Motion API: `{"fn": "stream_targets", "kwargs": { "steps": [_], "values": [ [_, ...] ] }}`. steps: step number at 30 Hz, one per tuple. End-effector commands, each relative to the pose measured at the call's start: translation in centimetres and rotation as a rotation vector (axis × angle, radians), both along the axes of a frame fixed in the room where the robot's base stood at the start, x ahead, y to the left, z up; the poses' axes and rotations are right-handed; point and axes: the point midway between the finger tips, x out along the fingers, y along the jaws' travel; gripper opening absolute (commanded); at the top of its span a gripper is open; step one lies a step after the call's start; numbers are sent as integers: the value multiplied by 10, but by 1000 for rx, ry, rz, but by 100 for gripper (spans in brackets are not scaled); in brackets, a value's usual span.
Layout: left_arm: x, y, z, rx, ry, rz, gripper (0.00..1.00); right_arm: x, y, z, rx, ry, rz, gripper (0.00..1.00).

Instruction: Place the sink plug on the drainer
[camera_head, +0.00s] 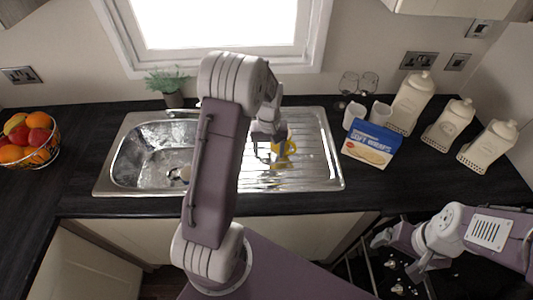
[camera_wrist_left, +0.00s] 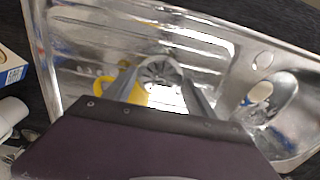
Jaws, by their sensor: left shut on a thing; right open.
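My left gripper (camera_head: 268,146) is over the ribbed drainer (camera_head: 318,160), on the right side of the steel sink. In the left wrist view its fingers (camera_wrist_left: 166,88) are shut on the sink plug (camera_wrist_left: 160,69), a round, grey metal piece with slots. The ribbed drainer (camera_wrist_left: 95,45) shows behind the plug; I cannot tell whether they touch. In the head view my left arm and gripper hide the plug. My right gripper (camera_head: 402,257) is open and empty at the lower right, in front of the counter.
A yellow mug (camera_head: 286,148) stands on the drainer close beside my left gripper. The sink basin (camera_head: 150,150) is to the left. A blue and white box (camera_head: 370,144), glasses (camera_head: 358,84) and cream canisters (camera_head: 410,100) stand right of the sink. A fruit basket (camera_head: 28,140) is far left.

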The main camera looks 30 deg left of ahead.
Motion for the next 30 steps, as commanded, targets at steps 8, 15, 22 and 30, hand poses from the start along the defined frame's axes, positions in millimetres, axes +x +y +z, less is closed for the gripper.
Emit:
{"fn": "stream_targets", "kwargs": {
  "steps": [8,15,22,30],
  "values": [
    [8,22,-14,0,0,-1,24,0,0,5,0,0,0,92],
    [6,22,-46,-2,5,-1,24,0,0,12,0,0,0,92],
    [7,22,-54,0,0,0,24,0,0,11,0,0,0,92],
    [7,22,-58,0,0,-1,78,0,0,9,0,0,0,92]
  ]
}}
